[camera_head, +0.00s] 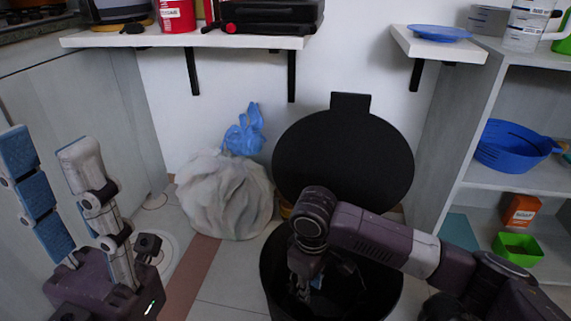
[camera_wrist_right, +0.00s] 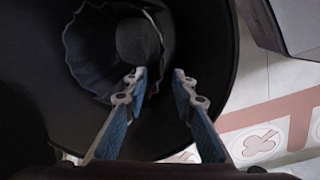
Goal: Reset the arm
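My right arm reaches from the right over a black bin (camera_head: 272,285) with its round lid (camera_head: 345,150) standing open. My right gripper (camera_head: 308,282) points down inside the bin's mouth, partly hidden by the arm and dark interior. In the right wrist view the right gripper (camera_wrist_right: 160,76) is open, with nothing between its fingertips. A dark round shape (camera_wrist_right: 138,42) shows beyond them inside the bin; I cannot tell what it is. My left gripper (camera_head: 48,146) is raised at the far left, its fingers spread and empty.
A tied whitish bag (camera_head: 225,195) with a blue top (camera_head: 244,132) sits left of the bin. A wall shelf (camera_head: 200,41) and a small shelf (camera_head: 438,44) hang above. A shelving unit at right holds a blue colander (camera_head: 510,147), an orange box (camera_head: 522,211) and a green container (camera_head: 518,249).

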